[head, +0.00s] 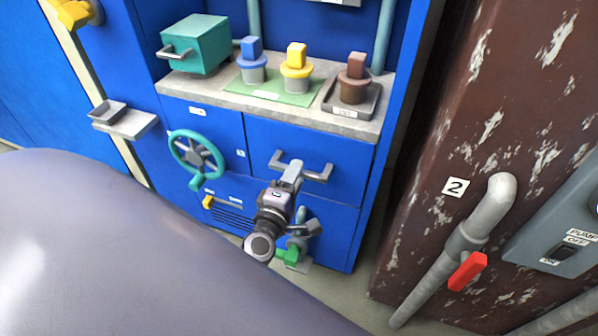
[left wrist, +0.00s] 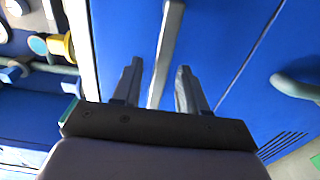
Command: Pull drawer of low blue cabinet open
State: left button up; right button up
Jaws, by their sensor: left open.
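The low blue cabinet (head: 225,130) stands in the middle of the head view. Its drawer (head: 345,150) looks shut, with its front flush with the cabinet. A grey bar handle (head: 318,175) crosses the drawer front. My left gripper (head: 293,168) is at the middle of this handle, and its fingers partly hide the bar. In the left wrist view the handle (left wrist: 168,40) runs between the two spread fingers of my left gripper (left wrist: 159,65). The fingers are open, with a gap showing on each side of the bar. My right gripper is not in view.
A teal handwheel (head: 197,155) is left of the drawer. A teal box (head: 197,45) and blue, yellow and brown capped pieces stand on the counter (head: 215,90). A green-handled valve (head: 290,255) is below. A pipe with a red lever (head: 467,271) is at right.

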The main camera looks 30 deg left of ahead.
pick_arm(q)
jog(key=shift+x, duration=1.1)
grip_shut()
